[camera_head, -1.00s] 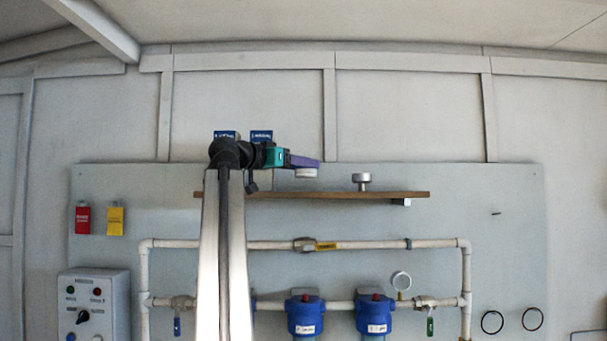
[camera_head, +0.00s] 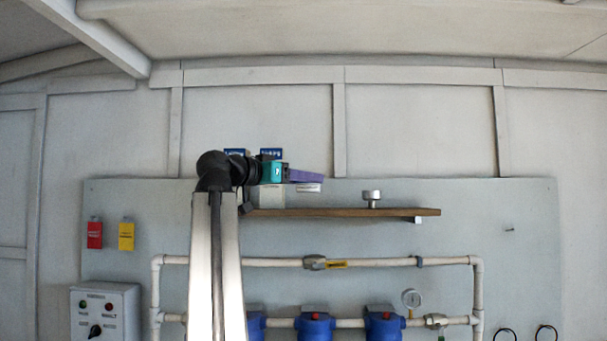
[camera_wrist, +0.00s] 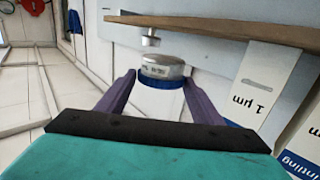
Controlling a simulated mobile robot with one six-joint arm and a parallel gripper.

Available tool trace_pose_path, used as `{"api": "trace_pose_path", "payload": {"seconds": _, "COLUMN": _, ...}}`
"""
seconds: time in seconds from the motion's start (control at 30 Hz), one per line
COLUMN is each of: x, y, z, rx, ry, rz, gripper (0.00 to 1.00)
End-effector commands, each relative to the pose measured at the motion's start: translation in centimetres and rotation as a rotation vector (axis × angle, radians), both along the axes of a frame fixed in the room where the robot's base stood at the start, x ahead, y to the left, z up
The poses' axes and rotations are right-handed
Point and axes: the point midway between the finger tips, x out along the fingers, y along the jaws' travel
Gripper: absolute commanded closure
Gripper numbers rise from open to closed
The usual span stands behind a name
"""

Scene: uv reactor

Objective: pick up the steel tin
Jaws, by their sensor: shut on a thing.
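My gripper (camera_head: 318,178), with purple fingers and a teal body, is at the upper middle of the head view. It is shut on the steel tin (camera_head: 308,188), a small pale shape below the fingertips. In the picture the tin is above the shelf, with a gap between them. In the wrist view the silver tin (camera_wrist: 163,66), with print on its side, sits between the fingertips of my gripper (camera_wrist: 160,80). A blue band and a white cylindrical part (camera_wrist: 158,100) show below it; I cannot tell whether they belong to the tin.
A brown shelf (camera_head: 345,212) runs along the grey panel. A small silver object (camera_head: 371,198) stands on its right half. A pale box (camera_head: 266,196) shows behind my gripper. White pipes (camera_head: 260,262) and blue filter housings (camera_head: 315,328) are below. The shelf's middle looks clear.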

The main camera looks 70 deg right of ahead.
Motion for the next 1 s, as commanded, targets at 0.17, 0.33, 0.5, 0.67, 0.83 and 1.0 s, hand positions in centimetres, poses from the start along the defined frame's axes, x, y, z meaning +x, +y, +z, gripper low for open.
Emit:
{"api": "trace_pose_path", "payload": {"seconds": 0.17, "x": -0.1, "y": 0.5, "z": 0.1, "rx": -0.001, "ry": 0.000, "rz": 0.000, "gripper": 0.64}}
{"api": "trace_pose_path", "payload": {"seconds": 0.33, "x": -0.1, "y": 0.6, "z": 0.1, "rx": -0.001, "ry": 0.000, "rz": 0.000, "gripper": 0.64}}
{"api": "trace_pose_path", "payload": {"seconds": 0.5, "x": -0.1, "y": 0.6, "z": 0.1, "rx": -0.001, "ry": 0.000, "rz": 0.000, "gripper": 0.64}}
{"api": "trace_pose_path", "payload": {"seconds": 0.67, "x": -0.1, "y": 0.5, "z": 0.1, "rx": -0.001, "ry": 0.000, "rz": 0.000, "gripper": 0.64}}
{"api": "trace_pose_path", "payload": {"seconds": 0.83, "x": 0.0, "y": 0.5, "z": 0.0, "rx": -0.001, "ry": 0.000, "rz": 0.000, "gripper": 0.64}}
{"api": "trace_pose_path", "payload": {"seconds": 1.0, "x": 1.0, "y": 0.6, "z": -1.0, "rx": 0.001, "ry": 0.000, "rz": 0.010, "gripper": 0.64}}
